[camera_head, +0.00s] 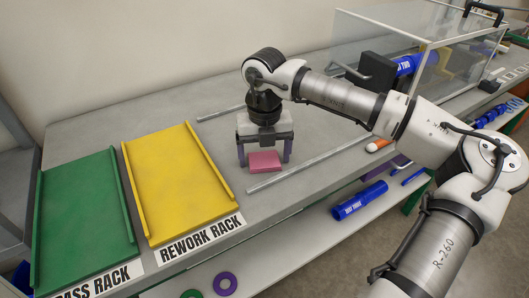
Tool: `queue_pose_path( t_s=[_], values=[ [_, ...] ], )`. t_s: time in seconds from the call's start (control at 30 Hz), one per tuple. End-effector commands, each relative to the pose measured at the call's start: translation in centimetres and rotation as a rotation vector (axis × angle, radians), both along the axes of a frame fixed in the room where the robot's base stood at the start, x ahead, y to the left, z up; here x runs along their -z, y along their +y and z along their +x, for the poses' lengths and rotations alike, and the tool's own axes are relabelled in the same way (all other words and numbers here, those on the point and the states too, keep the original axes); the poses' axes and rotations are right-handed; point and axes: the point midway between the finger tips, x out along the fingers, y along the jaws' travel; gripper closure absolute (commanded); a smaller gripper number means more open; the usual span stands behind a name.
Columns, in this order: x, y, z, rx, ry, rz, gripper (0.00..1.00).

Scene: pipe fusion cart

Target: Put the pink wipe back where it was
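The pink wipe (264,162) lies as a small folded block on the grey cart top, right of the yellow rework rack (181,183). My gripper (265,153) points down over the cart top at the wipe, with its two purple-tipped fingers spread apart. One finger shows left of the wipe and the other right of it. The wipe appears between or just in front of the fingers; I cannot tell the exact depth. No grip on it shows.
A green pass rack (87,222) lies left of the yellow one. Two grey rails (308,163) run along the cart top. A clear-walled case (385,50) with a blue pipe (415,64) stands at the right. A lower shelf holds another blue pipe (360,201) and rings (225,284).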

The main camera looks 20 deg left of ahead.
Motion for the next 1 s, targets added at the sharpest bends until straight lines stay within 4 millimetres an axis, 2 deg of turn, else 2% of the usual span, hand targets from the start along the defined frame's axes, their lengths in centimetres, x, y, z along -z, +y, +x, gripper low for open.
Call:
queue_pose_path(
  t_s=[0.3,0.47,0.8,1.0],
  values=[
    [-0.1,0.0,0.0,0.0,0.0,0.0,0.11],
    [-1.1,0.0,0.1,0.001,-0.003,-0.001,0.11],
    [-8.3,0.0,0.1,0.001,-0.004,0.0,0.11],
    [-11.4,0.0,0.1,0.001,-0.002,-0.001,0.11]
  ],
)
